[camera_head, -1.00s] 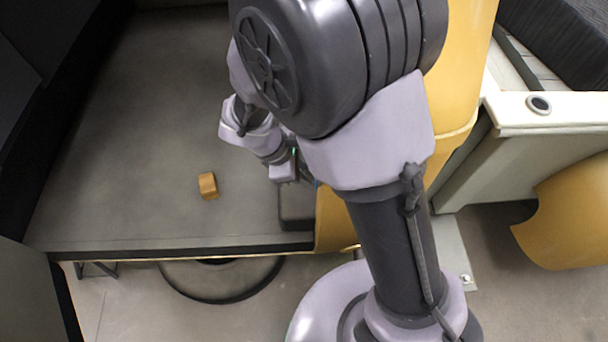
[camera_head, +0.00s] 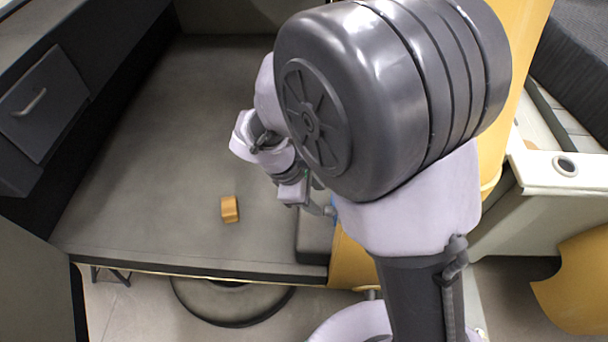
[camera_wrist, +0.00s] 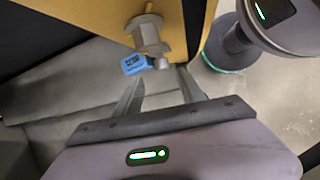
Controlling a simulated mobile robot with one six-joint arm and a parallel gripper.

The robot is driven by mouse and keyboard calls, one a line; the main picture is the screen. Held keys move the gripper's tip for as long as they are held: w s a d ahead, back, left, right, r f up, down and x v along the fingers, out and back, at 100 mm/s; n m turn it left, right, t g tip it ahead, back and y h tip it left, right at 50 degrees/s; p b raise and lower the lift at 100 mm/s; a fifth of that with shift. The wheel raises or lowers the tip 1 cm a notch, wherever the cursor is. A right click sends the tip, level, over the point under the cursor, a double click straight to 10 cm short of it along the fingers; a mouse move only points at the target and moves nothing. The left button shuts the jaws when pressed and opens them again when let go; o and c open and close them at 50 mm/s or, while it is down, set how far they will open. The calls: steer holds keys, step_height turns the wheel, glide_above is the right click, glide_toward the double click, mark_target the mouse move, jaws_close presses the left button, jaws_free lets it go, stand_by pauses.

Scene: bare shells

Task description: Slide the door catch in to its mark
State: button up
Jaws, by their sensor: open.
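The door catch (camera_wrist: 148,34) looks like a pale grey metal knob and stem on the yellow panel (camera_wrist: 92,40) in the wrist view. A blue tag (camera_wrist: 134,64) with dark lettering hangs by its lower end. My gripper (camera_wrist: 160,84) is open, its two fingers pointing at the catch's lower end with nothing clearly between them. I cannot tell whether a finger touches it. In the head view my arm hides most of the gripper and the catch; the yellow panel (camera_head: 352,265) shows below it. I cannot make out the mark.
A small orange-brown block (camera_head: 230,209) lies on the grey table (camera_head: 150,200), left of my arm. A drawer with a handle (camera_head: 30,103) is at the far left. A white counter (camera_head: 540,172) stands to the right. The table around the block is clear.

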steer(key=p+v, duration=0.3)
steer(key=v, duration=0.8)
